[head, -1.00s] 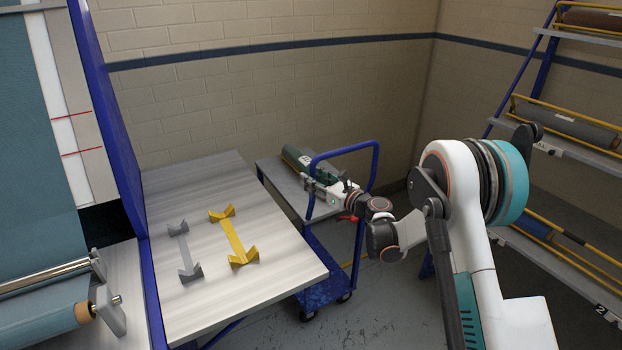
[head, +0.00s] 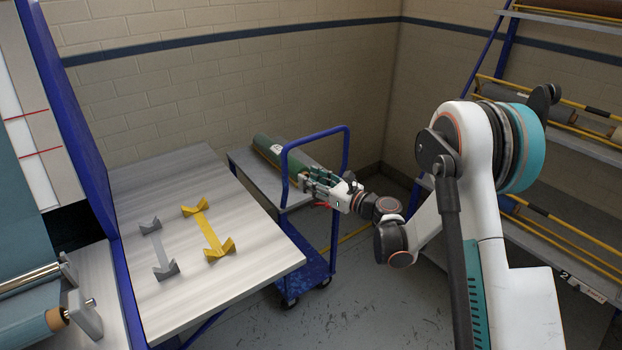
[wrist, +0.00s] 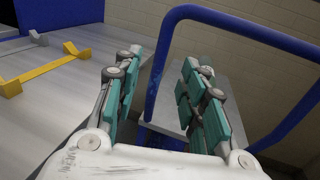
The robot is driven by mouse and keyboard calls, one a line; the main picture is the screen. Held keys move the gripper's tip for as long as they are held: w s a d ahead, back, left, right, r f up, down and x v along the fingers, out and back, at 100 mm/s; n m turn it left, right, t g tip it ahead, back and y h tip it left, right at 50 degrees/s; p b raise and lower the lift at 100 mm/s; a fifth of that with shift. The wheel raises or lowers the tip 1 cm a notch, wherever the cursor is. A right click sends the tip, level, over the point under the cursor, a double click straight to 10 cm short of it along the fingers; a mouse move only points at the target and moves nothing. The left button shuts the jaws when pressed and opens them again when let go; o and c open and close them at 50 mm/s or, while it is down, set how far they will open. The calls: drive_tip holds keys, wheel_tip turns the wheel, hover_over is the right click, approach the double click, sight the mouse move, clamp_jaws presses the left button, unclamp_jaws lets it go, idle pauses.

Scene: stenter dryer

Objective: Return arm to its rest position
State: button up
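My gripper (head: 312,178) is in front of the blue handle of the cart in the head view, at the end of my folded arm. In the wrist view its two teal-padded fingers (wrist: 160,88) are spread apart, with nothing held between them. The grey cart shelf and part of the blue handle show beyond and between the fingers. My arm reaches from the right of the head view, with its large white and teal joint raised.
A cart (head: 290,198) with a blue handle (head: 347,150) carries a green roll (head: 268,148). A metal table (head: 250,270) bears a yellow cradle (head: 208,232) and a grey one (head: 160,248). A roll rack (head: 570,140) stands at right.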

drive_tip(key=d+r+m+t+h, duration=0.3)
drive_tip(key=d+r+m, duration=0.2)
drive_tip(key=r+m, duration=0.3)
drive_tip(key=d+r+m+t+h, duration=0.35)
drive_tip(key=r+m, duration=0.25)
drive_tip(key=r, duration=0.5)
drive_tip(key=s+d+r+m+h, duration=0.3)
drive_tip(key=d+m+h, duration=0.15)
drive_tip(key=m, duration=0.25)
drive_tip(key=s+d+r+m+h, duration=0.3)
drive_tip(key=d+m, duration=0.3)
drive_tip(key=s+d+f+m+g+h, duration=0.1)
drive_tip(key=s+d+f+m+g, duration=0.15)
drive_tip(key=s+m, duration=0.35)
drive_tip(key=s+d+f+m+g+h, duration=0.1)
drive_tip(key=s+d+m+g+h, duration=0.2)
drive_tip(key=s, duration=0.5)
drive_tip(key=s+a+f+m+g+y, duration=0.2)
drive_tip(key=s+f+m, duration=0.3)
drive_tip(key=s, duration=0.5)
drive_tip(key=s+a+f+m+g+y, duration=0.2)
drive_tip(key=s+f+m, duration=0.3)
drive_tip(key=s, duration=0.6)
drive_tip(key=shift+a+f+g, duration=0.25)
drive_tip(key=shift+f+g, duration=0.4)
drive_tip(key=shift+g, duration=0.05)
drive_tip(key=shift+c, duration=0.3)
